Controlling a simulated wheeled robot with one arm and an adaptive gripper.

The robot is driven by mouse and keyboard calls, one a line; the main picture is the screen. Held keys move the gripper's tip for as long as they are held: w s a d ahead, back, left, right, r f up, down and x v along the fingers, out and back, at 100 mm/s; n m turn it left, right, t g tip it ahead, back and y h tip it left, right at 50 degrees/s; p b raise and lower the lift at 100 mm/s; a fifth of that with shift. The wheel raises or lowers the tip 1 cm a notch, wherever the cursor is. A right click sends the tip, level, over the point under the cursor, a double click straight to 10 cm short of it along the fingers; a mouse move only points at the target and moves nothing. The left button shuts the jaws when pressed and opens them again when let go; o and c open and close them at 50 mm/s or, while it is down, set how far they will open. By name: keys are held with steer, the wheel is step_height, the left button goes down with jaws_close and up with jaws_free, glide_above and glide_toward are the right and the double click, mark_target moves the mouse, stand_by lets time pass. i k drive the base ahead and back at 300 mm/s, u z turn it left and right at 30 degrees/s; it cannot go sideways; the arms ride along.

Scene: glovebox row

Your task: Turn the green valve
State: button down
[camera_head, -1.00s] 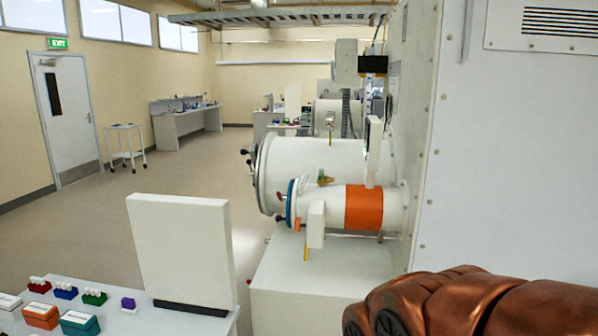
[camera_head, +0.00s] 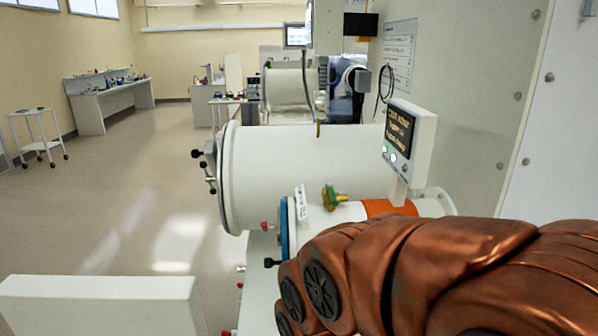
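A small green valve (camera_head: 330,196) with a brass-coloured body sits on top of the smaller white cylinder (camera_head: 322,216), in front of the large white chamber (camera_head: 300,165). My copper-coloured arm fills the lower right of the head view and covers much of the smaller cylinder. The valve itself is clear of the arm in this view. My gripper is not visible, so its state and its distance from the valve cannot be seen.
A control panel (camera_head: 401,133) with a dark screen stands above the cylinder. A white upright panel (camera_head: 105,305) is at the lower left. A white wall (camera_head: 470,90) bounds the right. Open floor (camera_head: 120,220) lies to the left, with a trolley (camera_head: 37,138) and a bench (camera_head: 110,100) beyond.

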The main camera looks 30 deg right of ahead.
mark_target(329, 186)
steer(key=i, duration=0.15)
steer(key=z, duration=0.8)
